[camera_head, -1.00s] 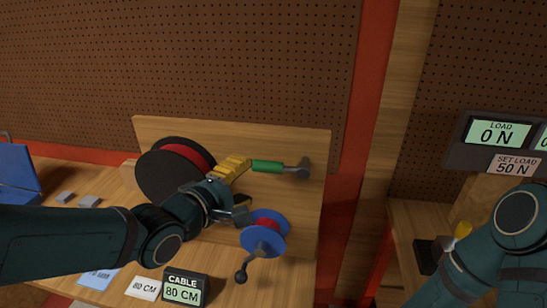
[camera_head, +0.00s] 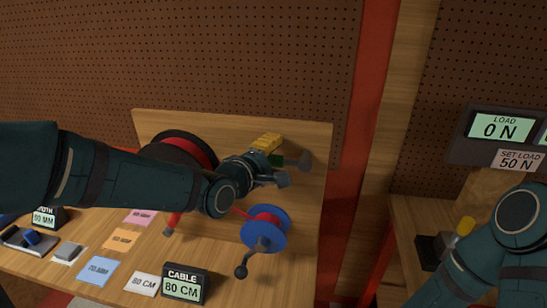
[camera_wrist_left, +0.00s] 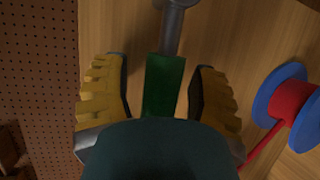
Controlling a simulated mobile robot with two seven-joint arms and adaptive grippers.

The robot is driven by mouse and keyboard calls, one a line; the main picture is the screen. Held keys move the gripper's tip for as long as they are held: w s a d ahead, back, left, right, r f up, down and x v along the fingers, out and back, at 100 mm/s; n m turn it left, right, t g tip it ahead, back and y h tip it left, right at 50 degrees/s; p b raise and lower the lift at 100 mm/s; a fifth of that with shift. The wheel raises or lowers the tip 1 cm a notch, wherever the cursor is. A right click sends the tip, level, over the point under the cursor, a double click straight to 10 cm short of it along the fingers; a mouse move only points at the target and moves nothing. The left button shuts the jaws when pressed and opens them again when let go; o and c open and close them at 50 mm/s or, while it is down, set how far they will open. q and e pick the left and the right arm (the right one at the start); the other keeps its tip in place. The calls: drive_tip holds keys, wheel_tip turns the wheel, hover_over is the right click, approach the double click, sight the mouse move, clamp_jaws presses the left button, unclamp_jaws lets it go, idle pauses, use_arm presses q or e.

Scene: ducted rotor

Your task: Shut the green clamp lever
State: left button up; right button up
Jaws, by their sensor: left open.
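The green clamp lever (camera_wrist_left: 163,85) lies between the two yellow-padded fingers of my left gripper (camera_wrist_left: 160,66) in the left wrist view. A gap shows between the lever and each finger. The lever's grey pivot end (camera_wrist_left: 172,25) is beyond the fingertips. My left gripper is open. My right arm is at the right edge; its gripper is not seen.
A blue-flanged spool with red cable (camera_head: 265,228) and a crank (camera_head: 241,271) sits just below my left gripper. A large black-and-red reel (camera_head: 185,148) is partly behind my left arm. Below are cards and a cable display (camera_head: 183,287).

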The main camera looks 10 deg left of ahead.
use_arm(q)
clamp_jaws()
drive_tip(key=shift+w+f, duration=0.1)
drive_tip(key=shift+w, duration=0.05)
